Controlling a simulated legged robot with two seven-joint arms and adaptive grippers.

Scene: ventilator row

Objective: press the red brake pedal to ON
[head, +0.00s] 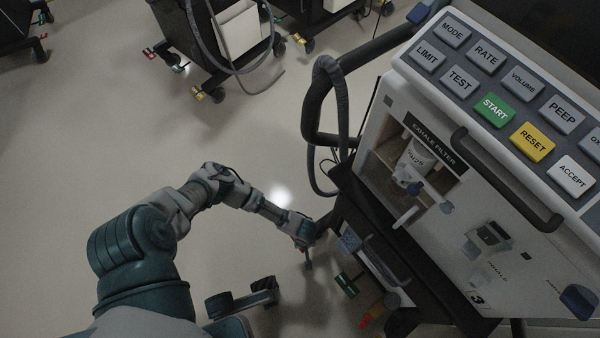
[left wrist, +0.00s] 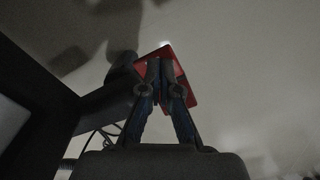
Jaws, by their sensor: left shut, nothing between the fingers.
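The red brake pedal (left wrist: 183,88) shows in the left wrist view as a red plate just beyond my fingertips, partly hidden by them. My left gripper (left wrist: 161,64) is shut and empty, its fingertips overlapping the pedal in that view. I cannot tell whether they touch it. In the head view my left gripper (head: 307,262) points down at the ventilator's lower left corner and covers most of that spot. The ventilator (head: 450,210) stands at the right. Whether the pedal is up or pressed cannot be seen. My right gripper is not in view.
Other carts (head: 215,40) stand at the back. The floor (head: 110,130) at left is clear.

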